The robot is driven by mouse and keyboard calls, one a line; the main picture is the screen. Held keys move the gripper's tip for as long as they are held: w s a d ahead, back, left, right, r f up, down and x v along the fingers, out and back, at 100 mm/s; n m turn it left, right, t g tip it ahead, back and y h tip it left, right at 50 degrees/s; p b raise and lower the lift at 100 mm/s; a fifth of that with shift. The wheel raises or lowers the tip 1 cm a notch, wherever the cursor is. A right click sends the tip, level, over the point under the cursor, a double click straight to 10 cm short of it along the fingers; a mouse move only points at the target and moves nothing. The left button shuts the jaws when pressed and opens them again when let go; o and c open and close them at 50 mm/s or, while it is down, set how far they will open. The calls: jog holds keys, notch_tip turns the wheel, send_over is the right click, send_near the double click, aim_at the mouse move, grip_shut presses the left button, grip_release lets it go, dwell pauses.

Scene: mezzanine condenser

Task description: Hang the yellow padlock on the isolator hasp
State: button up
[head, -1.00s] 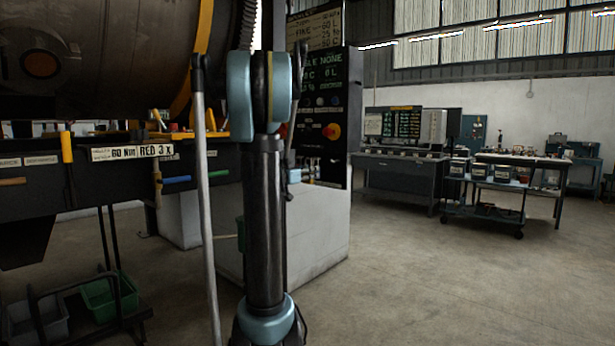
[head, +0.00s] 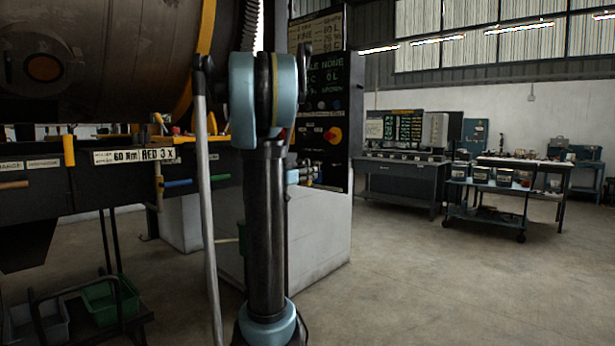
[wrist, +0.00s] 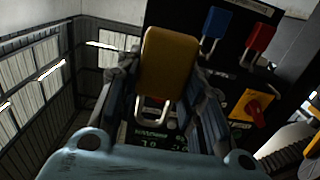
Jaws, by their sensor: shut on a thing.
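The yellow padlock (wrist: 168,62) is between the fingers of my gripper (wrist: 165,88) in the wrist view. The gripper is shut on its body, and the metal shackle (wrist: 152,108) points down in the picture. The red isolator knob on its yellow plate (wrist: 252,107) lies right of the padlock, apart from it. I cannot make out the hasp clearly.
A blue padlock (wrist: 215,22) and a red padlock (wrist: 261,38) hang near the isolator. The dark control panel (head: 316,172) stands on a pale plinth. A tool rail (head: 100,185) and large drum (head: 100,60) are at left. Floor at right is clear up to a cart (head: 487,205).

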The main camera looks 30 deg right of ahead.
jog(key=v, duration=0.5)
jog(key=shift+s+a+r, duration=0.1)
jog(key=shift+a+r, duration=0.05)
jog(key=shift+a, duration=0.05)
dwell(0.5)
dwell(0.5)
